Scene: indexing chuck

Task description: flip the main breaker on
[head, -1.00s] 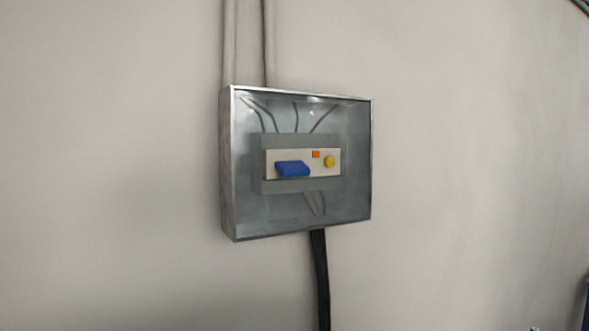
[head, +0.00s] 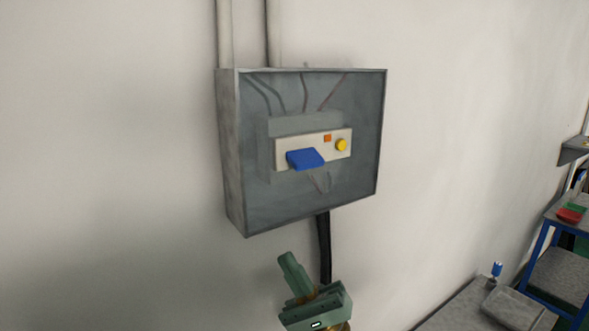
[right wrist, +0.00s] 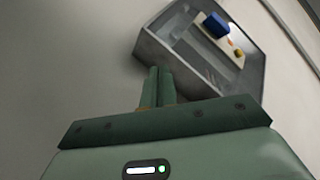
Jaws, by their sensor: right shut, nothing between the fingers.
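The main breaker's blue lever (head: 305,159) sits at the left of a pale breaker plate (head: 283,153) inside a grey wall box (head: 232,150). The lever sticks out toward me and looks angled downward. An orange square (head: 327,138) and a yellow round button (head: 341,145) are right of it. My right gripper (head: 287,260) is below the box, shut and empty, fingers pointing up. In the right wrist view its fingers (right wrist: 157,82) point toward the box's lower edge, apart from the blue lever (right wrist: 215,25). My left gripper is out of view.
A black cable (head: 324,250) drops from the box beside my right gripper. Two conduits run up the wall above it. At the lower right are a grey bench top (head: 470,306) and a blue-framed shelf unit (head: 545,240). The wall left of the box is clear.

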